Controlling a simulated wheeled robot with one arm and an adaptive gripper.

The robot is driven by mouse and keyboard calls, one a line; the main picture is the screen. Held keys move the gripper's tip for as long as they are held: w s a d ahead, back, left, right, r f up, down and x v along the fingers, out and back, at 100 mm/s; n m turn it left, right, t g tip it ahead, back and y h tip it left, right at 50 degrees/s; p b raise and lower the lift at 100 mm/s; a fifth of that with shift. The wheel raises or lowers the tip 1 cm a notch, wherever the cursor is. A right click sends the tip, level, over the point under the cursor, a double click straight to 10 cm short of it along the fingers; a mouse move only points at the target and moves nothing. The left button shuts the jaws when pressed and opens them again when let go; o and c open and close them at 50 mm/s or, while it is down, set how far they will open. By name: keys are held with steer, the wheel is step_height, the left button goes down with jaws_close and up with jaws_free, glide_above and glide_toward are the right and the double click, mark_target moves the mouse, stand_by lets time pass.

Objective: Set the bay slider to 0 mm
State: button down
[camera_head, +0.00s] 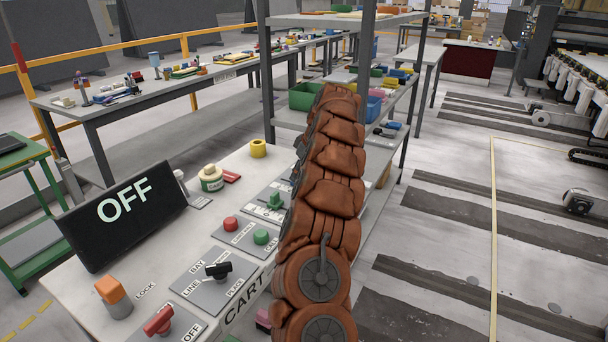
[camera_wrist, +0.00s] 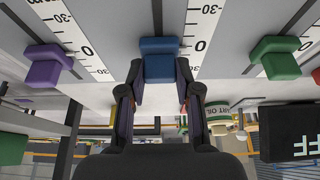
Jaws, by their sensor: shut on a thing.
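In the wrist view, a blue slider knob (camera_wrist: 160,62) stands in a dark slot on a grey panel. My gripper (camera_wrist: 160,78) is shut on it, one finger on each side. A white scale (camera_wrist: 203,40) runs along the right of the slot; the knob is near its 0 mark, but I cannot read its exact value. A purple slider knob (camera_wrist: 46,66) is to the left and a green one (camera_wrist: 275,58) to the right, each with a scale nearby. No slider name is readable.
In the head view, a grey bench carries a black OFF display (camera_head: 123,212), an orange block knob (camera_head: 113,297), a black rotary knob (camera_head: 218,271), a red button (camera_head: 231,224) and a green button (camera_head: 261,237). Shelving (camera_head: 345,20) stands behind. Striped floor at right is largely open.

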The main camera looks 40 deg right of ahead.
steer(key=c, duration=0.8)
jaws_free()
steer(key=shift+r, duration=0.1)
steer(key=v, duration=1.2)
